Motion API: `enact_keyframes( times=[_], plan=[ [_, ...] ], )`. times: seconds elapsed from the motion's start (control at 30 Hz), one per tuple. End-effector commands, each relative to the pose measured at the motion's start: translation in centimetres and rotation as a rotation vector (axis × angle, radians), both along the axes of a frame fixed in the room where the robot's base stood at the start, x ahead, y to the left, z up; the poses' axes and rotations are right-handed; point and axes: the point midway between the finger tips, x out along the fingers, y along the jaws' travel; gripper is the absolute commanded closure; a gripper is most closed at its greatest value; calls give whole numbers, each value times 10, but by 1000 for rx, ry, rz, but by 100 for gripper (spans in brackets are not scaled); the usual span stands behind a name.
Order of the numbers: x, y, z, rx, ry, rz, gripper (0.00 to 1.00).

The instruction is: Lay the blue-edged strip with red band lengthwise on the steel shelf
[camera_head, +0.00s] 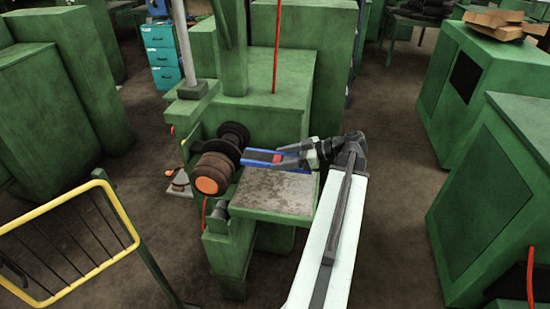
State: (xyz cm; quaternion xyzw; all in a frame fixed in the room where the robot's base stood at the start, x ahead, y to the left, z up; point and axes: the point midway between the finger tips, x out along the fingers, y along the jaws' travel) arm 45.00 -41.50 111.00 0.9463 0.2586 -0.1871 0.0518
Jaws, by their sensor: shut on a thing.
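The blue-edged strip (257,157) has a red band (277,158) near its middle. My gripper (280,157) is shut on the strip near the red band. The strip lies roughly crosswise in the picture, its left end near the dark rollers. The steel shelf (274,191) is a worn grey plate on the green machine, just below and in front of the strip in the picture. I cannot tell for sure whether the strip touches the shelf or hangs above it. My gripper hides part of the strip's right end.
A brown roller with an orange end (208,185) and a dark wheel (236,135) stand at the shelf's left. The green machine block (270,100) rises behind. A yellow railing (70,205) is at lower left. Green cabinets (485,185) stand at the right, across open floor.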

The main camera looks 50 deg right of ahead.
Motion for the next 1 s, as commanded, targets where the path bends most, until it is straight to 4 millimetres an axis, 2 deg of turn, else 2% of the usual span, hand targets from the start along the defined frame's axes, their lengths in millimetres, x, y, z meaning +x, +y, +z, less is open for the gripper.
enact_keyframes(
  times=[0.53, 0.67, 1.0],
  plan=[
    [8, 9, -65, 0, 0, 16, 85],
    [8, 9, -70, 0, 0, 17, 85],
    [8, 9, -68, 0, 1, 17, 85]
  ],
)
